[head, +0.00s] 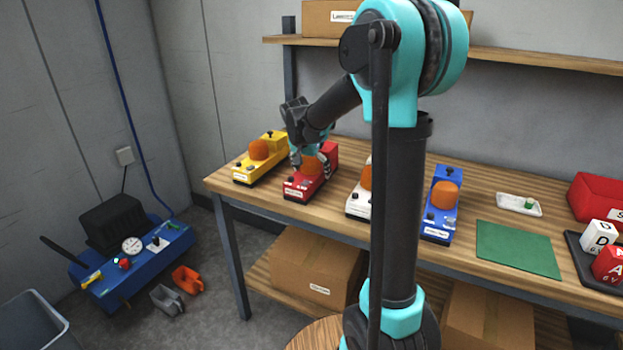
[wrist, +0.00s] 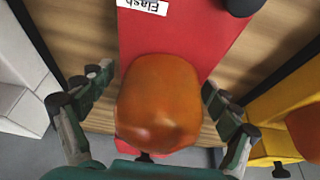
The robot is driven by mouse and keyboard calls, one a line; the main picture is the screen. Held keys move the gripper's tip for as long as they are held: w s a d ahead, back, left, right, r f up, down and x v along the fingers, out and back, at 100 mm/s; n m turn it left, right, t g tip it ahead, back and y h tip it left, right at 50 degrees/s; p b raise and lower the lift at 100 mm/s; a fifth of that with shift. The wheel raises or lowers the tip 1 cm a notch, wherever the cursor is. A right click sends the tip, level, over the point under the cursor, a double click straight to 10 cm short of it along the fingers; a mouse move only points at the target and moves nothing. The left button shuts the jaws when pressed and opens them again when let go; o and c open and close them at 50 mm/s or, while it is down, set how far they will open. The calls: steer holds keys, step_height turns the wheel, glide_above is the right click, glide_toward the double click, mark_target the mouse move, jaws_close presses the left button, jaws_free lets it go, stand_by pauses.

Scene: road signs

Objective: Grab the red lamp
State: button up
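The red lamp (head: 302,189) has a red box body and an orange dome. It stands on the wooden table between the yellow lamp and the white lamp. In the wrist view its red body (wrist: 180,35) and orange dome (wrist: 160,105) fill the middle. My gripper (head: 311,166) is over this lamp, pointing down. In the wrist view my gripper (wrist: 157,88) is open, with one finger on each side of the dome. Gaps show between the fingers and the dome. In the head view the fingers partly hide the dome.
A yellow lamp (head: 260,158) is to the left. A white lamp (head: 358,203) and a blue lamp (head: 440,220) are to the right. A green mat (head: 517,249), a small white tray (head: 519,206) and a red case (head: 597,195) are farther right. A shelf (head: 540,59) runs above the table.

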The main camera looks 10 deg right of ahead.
steer(key=c, duration=1.4)
steer(key=shift+c, duration=0.8)
steer(key=shift+r, duration=0.15)
